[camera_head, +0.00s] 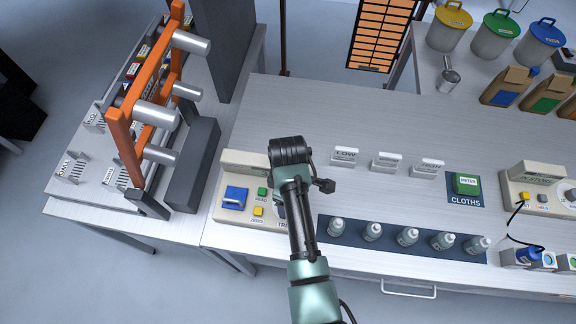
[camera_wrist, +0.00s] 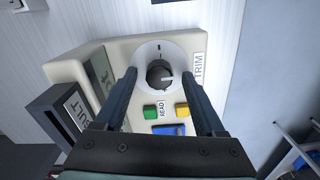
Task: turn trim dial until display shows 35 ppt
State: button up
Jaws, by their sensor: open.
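The trim dial is a dark round knob (camera_wrist: 160,75) on a white disc, beside a TRIM label (camera_wrist: 198,68) in the wrist view. A white pointer line shows on the knob. My gripper (camera_wrist: 161,80) is open, its two dark fingers on either side of the knob; I cannot tell whether they touch it. The beige meter (camera_wrist: 122,48) carries the dial, and it also shows in the head view (camera_head: 236,158), where my arm hides the dial. The display (camera_wrist: 101,72) is seen at a steep angle and its reading cannot be made out.
The meter also has a green READ button (camera_wrist: 150,112), a yellow button (camera_wrist: 182,109) and a blue part (camera_wrist: 168,129). Several bottles (camera_head: 407,237) stand on a dark mat to the right. An orange rack (camera_head: 124,147) stands to the left. Bare table lies behind my gripper.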

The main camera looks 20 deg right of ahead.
jog(key=shift+f, duration=0.1)
grip_shut()
dwell(0.4)
jog(key=shift+m, duration=0.4)
jog(key=m+p, duration=0.1)
jog(key=m, duration=0.2)
jog(key=m+p, duration=0.1)
jog(key=m, duration=0.2)
jog(key=shift+w+m, duration=0.1)
jog(key=shift+m, duration=0.2)
jog(key=m+p, duration=0.1)
jog(key=m, duration=0.5)
jog(key=shift+m+p, duration=0.3)
jog(key=shift+p, duration=0.05)
